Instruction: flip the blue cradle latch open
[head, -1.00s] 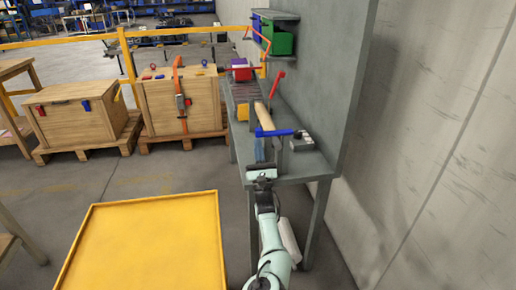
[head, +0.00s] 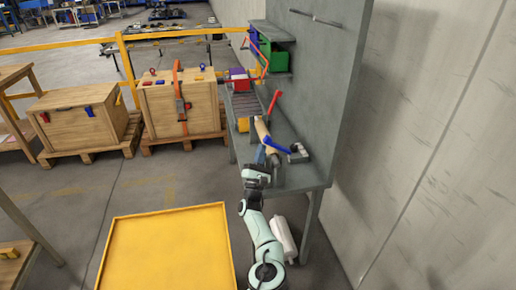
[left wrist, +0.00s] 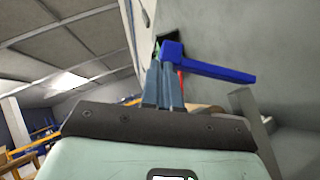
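The blue latch (head: 278,146) is a bar on the near part of the grey workbench (head: 300,180), by a beige cylinder (head: 261,127). In the left wrist view the blue latch (left wrist: 215,69) has a thick end above my fingertips and an arm pointing right. My left gripper (head: 262,152) is just in front of the latch in the head view. In the wrist view its blue-grey fingers (left wrist: 165,72) are close together, just below the thick end; I cannot tell whether they touch it. A red lever (head: 273,103) stands behind. My right gripper is not in view.
A small grey block (head: 298,154) lies right of the latch. A grey panel (head: 325,85) rises along the bench's right side. Green (head: 272,58) and purple-red (head: 240,82) boxes are farther back. A yellow-topped platform (head: 165,250) is at the front left; open floor lies beyond it.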

